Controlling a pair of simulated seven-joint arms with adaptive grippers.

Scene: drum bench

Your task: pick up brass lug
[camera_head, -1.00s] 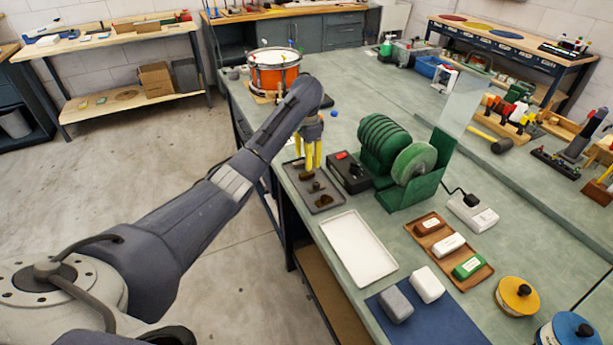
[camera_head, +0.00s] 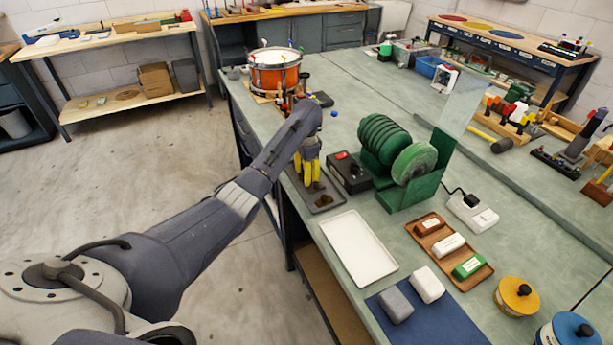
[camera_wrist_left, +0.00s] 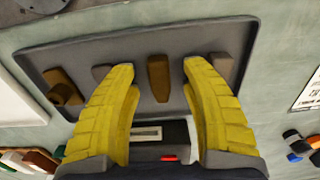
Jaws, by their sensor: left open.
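Several small brown and brass-coloured pieces lie on a dark grey tray (camera_head: 327,207), which also fills much of the left wrist view (camera_wrist_left: 200,34). A long brass lug (camera_wrist_left: 158,80) lies between the yellow fingers of my left gripper (camera_wrist_left: 160,66), with a gap on each side. In the head view my left gripper (camera_head: 308,184) points down over the tray and hides part of it. It is open and empty. A bent brass piece (camera_wrist_left: 62,87) and a duller one (camera_wrist_left: 102,72) lie left of the lug, and a brown one (camera_wrist_left: 222,66) right of it. My right gripper is not in view.
A black box with a red switch (camera_head: 349,174) and a green wheel machine (camera_head: 412,165) stand right of the tray. An empty white tray (camera_head: 358,248) lies in front. An orange drum (camera_head: 274,75) stands behind. The bench's left edge is close to the grey tray.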

